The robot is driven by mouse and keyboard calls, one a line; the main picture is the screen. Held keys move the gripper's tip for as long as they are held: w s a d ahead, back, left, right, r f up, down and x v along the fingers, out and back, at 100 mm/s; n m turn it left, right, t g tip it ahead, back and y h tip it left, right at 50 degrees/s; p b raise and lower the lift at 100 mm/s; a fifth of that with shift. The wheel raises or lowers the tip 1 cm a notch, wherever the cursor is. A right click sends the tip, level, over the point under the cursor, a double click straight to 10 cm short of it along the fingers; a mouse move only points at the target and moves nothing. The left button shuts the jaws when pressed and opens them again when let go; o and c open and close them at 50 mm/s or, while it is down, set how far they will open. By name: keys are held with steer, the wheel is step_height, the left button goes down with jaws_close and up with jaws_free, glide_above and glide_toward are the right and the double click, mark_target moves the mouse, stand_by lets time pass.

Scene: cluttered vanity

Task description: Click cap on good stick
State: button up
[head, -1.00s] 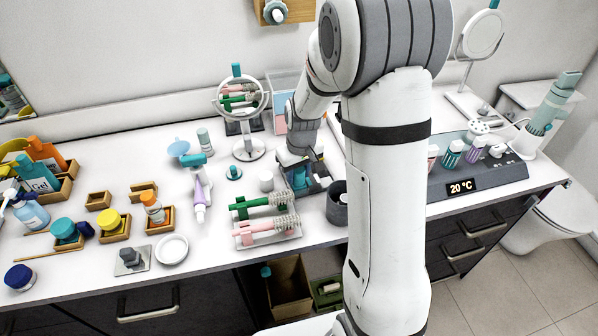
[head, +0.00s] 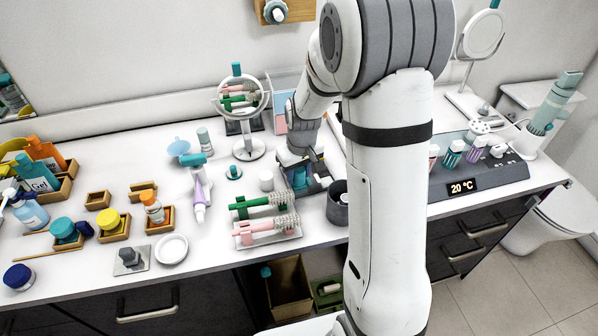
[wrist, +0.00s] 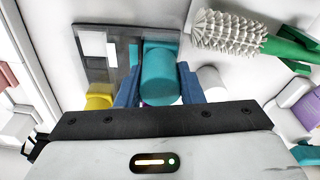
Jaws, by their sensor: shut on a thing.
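My gripper (wrist: 159,88) is shut on a teal cap (wrist: 160,72), with one blue finger on each side of it. A bit of purple shows just below the cap; I cannot tell whether the two are joined. The cap is above or at a dark stand (wrist: 97,68) with pale square patches. In the head view my gripper (head: 302,179) is low at this stand (head: 319,186), and my arm hides part of it. A yellow piece (wrist: 98,102) shows left of the gripper. A white cylinder (wrist: 212,80) stands close to the right finger; the head view shows it too (head: 266,181).
Green and pink bristle brushes (head: 262,201) lie on a rack in front of the gripper. A dark round cup (head: 338,207) stands to its right. A round mirror (head: 242,100) stands behind left.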

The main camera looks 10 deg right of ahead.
steer(key=o, duration=1.5)
steer(key=shift+r, duration=0.1)
steer(key=shift+r+p, duration=2.2)
steer(key=shift+r, duration=1.2)
